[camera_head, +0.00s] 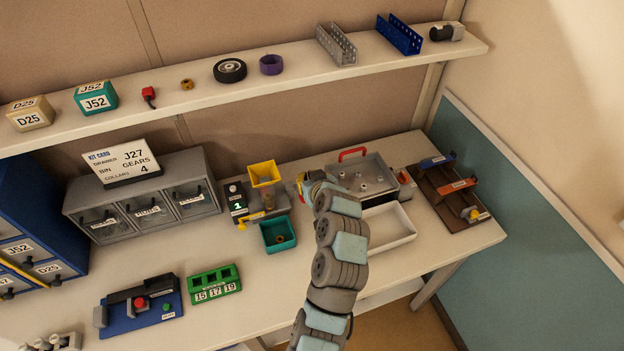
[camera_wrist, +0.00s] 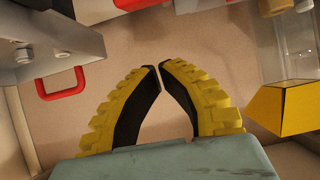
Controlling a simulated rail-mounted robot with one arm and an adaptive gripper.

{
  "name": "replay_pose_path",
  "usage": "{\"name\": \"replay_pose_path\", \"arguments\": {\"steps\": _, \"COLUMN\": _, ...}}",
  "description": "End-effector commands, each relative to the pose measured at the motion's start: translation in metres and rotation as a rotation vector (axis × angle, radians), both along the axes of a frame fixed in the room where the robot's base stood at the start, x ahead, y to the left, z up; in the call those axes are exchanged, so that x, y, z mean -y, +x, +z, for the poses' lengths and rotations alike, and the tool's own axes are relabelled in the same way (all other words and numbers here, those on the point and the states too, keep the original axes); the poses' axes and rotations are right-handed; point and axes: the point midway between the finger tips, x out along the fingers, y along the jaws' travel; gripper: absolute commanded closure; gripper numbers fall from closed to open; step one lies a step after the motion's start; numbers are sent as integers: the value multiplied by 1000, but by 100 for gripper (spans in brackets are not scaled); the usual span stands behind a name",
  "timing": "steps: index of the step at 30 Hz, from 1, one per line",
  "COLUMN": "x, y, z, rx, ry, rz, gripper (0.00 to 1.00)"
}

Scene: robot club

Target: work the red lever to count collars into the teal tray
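The collar dispenser has a yellow hopper (camera_head: 264,173) and a dark display (camera_head: 237,200) showing a green 1. The teal tray (camera_head: 290,240) sits in front of it with one brownish collar (camera_head: 279,239) inside. My gripper (camera_head: 301,184) is just right of the hopper, above the table. The hopper (camera_wrist: 285,108) shows at the right there. I cannot make out the red lever for certain; red parts show at the top edge of the wrist view.
A grey case with a red handle (camera_head: 353,153) and a white tray (camera_head: 402,232) stand right of the dispenser. Grey drawers (camera_head: 150,206) stand left. A green block (camera_head: 214,284) and blue fixture (camera_head: 140,305) lie at front left. A shelf (camera_head: 200,84) runs above.

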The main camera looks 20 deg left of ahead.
Motion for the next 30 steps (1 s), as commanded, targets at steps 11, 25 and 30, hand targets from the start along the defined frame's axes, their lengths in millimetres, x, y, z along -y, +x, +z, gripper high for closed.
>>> {"name": "replay_pose_path", "arguments": {"steps": 11, "x": 7, "y": -9, "z": -37, "rx": -2, "ry": 1, "rz": 0, "gripper": 100}}
{"name": "replay_pose_path", "arguments": {"steps": 25, "x": 7, "y": -10, "z": -40, "rx": 0, "ry": 1, "rz": 1, "gripper": 100}}
{"name": "replay_pose_path", "arguments": {"steps": 30, "x": -1, "y": -13, "z": -43, "rx": 13, "ry": 13, "rz": 12, "gripper": 100}}
